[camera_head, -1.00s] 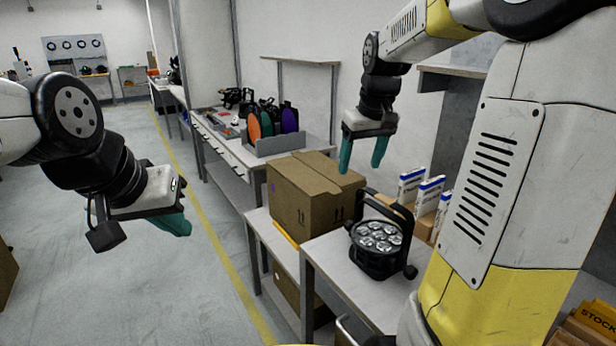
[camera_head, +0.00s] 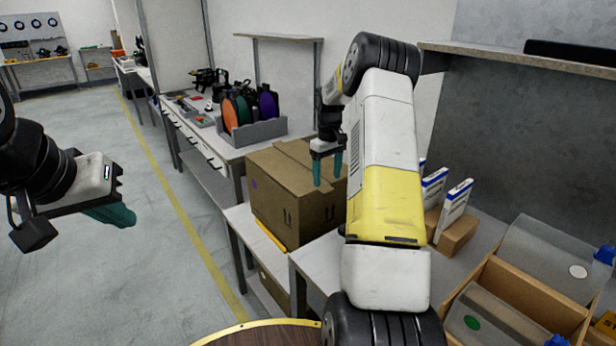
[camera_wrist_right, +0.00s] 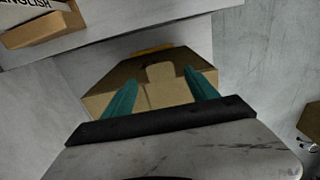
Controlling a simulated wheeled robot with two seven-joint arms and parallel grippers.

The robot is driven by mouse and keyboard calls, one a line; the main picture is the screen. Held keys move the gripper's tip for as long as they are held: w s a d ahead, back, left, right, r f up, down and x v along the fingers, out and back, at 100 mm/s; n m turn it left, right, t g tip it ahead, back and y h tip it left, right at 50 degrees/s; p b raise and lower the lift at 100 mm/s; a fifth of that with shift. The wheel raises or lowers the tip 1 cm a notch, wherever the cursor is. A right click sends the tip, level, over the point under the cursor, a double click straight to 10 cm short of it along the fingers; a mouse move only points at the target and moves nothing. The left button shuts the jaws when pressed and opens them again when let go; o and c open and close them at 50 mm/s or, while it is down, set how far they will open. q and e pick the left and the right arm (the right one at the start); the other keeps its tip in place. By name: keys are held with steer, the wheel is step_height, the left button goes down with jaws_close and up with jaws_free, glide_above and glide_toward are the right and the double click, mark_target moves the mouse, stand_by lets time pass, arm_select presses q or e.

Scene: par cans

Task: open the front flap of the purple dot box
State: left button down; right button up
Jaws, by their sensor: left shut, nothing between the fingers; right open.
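The purple dot box (camera_head: 275,200) is a brown cardboard box on the light bench. A small purple dot shows on its left face, and its top looks closed, with a seam. My right gripper (camera_head: 328,172) is open, with teal fingers pointing down at the box's right part. In the right wrist view the box (camera_wrist_right: 150,75) lies beyond and between the open fingers (camera_wrist_right: 160,90). Whether they touch it I cannot tell. My left gripper (camera_head: 112,215) is shut and empty, out over the floor at the left, well away from the box.
A grey rack of coloured discs (camera_head: 258,131) stands on the bench behind. White-and-blue boxes (camera_head: 453,208) stand right of my right arm. My right arm hides part of the bench.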

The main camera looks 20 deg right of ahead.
mark_target(327, 190)
steer(key=shift+f, duration=1.65)
steer(key=shift+c, duration=0.5)
jaws_close()
